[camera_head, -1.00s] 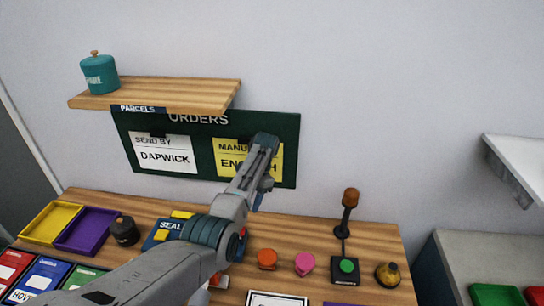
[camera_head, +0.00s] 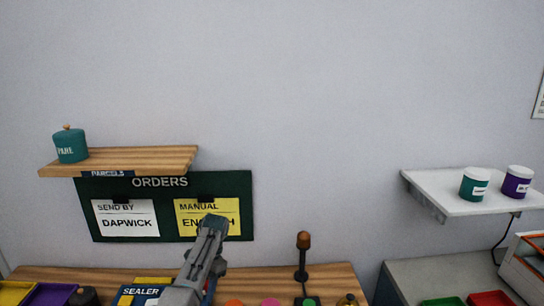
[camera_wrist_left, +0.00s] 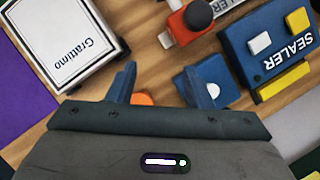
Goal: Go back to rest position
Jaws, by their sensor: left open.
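My left gripper (camera_head: 210,228) is in the head view in front of the orders board (camera_head: 165,185), above the wooden table (camera_head: 340,278). In the left wrist view its two blue fingers (camera_wrist_left: 160,88) are apart, with nothing held between them. An orange round piece (camera_wrist_left: 142,99) lies on the table below and between the fingers, partly hidden. A blue block with a white dot (camera_wrist_left: 215,88) lies below the right finger. My right gripper is not in view.
A wooden shelf (camera_head: 130,161) holds a teal jar (camera_head: 70,145). A white shelf (camera_head: 440,196) at right holds two jars. An amber-topped post (camera_head: 303,250) stands on the table.

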